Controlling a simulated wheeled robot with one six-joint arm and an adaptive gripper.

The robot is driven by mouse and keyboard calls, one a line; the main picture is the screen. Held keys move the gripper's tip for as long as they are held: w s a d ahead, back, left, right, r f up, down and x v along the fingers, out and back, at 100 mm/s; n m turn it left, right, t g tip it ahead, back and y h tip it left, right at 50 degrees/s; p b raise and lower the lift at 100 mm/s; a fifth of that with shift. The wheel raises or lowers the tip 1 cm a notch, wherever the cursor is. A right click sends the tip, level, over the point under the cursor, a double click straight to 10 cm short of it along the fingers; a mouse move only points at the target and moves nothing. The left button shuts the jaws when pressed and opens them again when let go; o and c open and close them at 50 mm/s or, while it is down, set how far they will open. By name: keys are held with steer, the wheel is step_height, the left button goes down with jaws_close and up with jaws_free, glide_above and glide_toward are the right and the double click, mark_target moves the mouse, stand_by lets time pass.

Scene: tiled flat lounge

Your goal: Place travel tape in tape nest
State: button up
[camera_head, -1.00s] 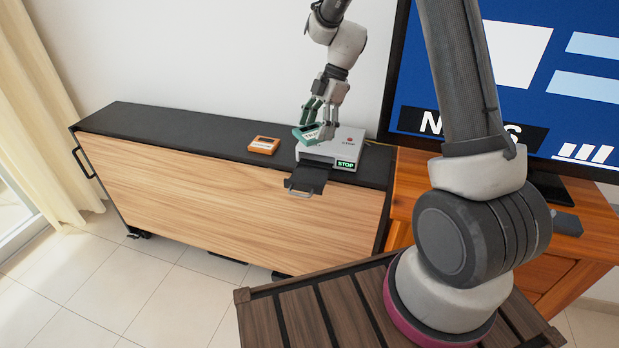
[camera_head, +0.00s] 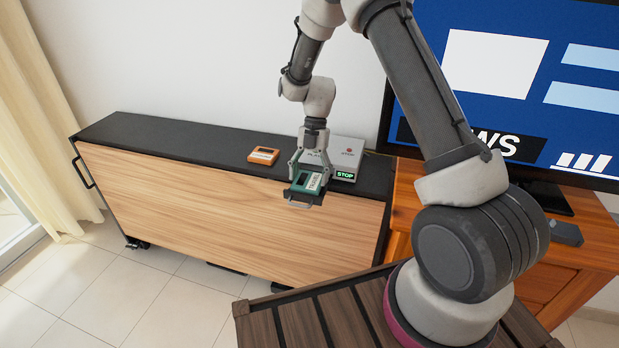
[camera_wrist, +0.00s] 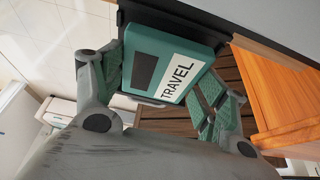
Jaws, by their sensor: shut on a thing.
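The travel tape is a green cassette with a dark window and a white "TRAVEL" label, seen in the head view (camera_head: 305,183) and the wrist view (camera_wrist: 190,57). My gripper (camera_head: 309,174) is shut on it, with a finger at each side in the wrist view (camera_wrist: 163,88). The tape is over the black pulled-out tray of the white player (camera_head: 347,146), lying roughly flat. The tray's handle (camera_head: 300,205) shows below the tape; the tape and gripper hide most of the tray. I cannot tell whether the tape touches the tray.
An orange cassette (camera_head: 263,155) lies on the black cabinet top (camera_head: 190,134), left of the player. The player shows a green "STOP" display (camera_head: 345,175). A large screen (camera_head: 520,80) stands on a wooden unit at the right. The cabinet top's left part is clear.

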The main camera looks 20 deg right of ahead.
steer(key=shift+f, duration=0.45)
steer(key=o, duration=1)
steer(key=shift+f, duration=0.1)
steer(key=v, duration=1.2)
